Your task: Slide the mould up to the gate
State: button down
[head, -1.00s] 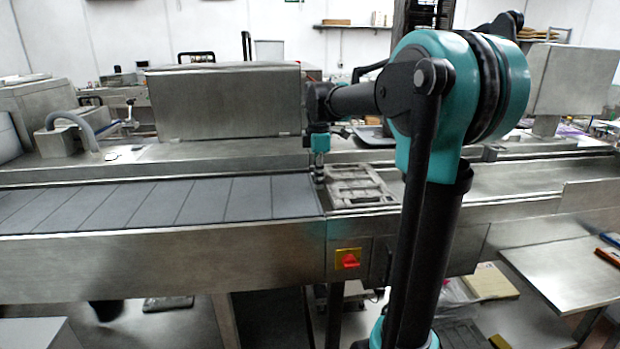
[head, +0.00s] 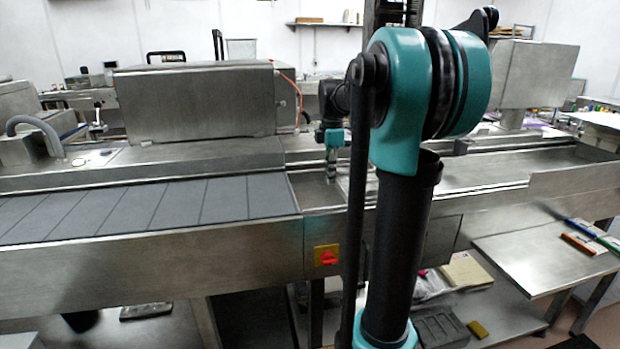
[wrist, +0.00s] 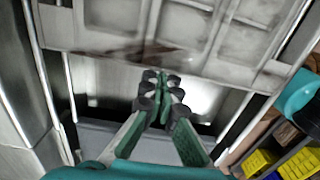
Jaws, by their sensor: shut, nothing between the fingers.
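The mould (wrist: 190,64) is a grey tray with rectangular cavities, across the top of the wrist view. In the head view I cannot make it out; my arm covers part of the metal track there. My gripper (wrist: 160,78) has its green, dark-tipped fingers together and empty, just short of the mould's near edge. I cannot tell whether they touch it. In the head view my gripper (head: 331,165) points down over the bare track just right of the belt. I cannot pick out the gate in either view.
A grey slatted belt (head: 150,208) ends left of my gripper. A steel housing (head: 200,102) stands behind it. A red switch on a yellow plate (head: 326,256) is on the line's front. The metal channel (head: 480,172) continues rightward. Yellow boxes (wrist: 258,162) show in the wrist view.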

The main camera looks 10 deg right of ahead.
jog(key=d, duration=3.5)
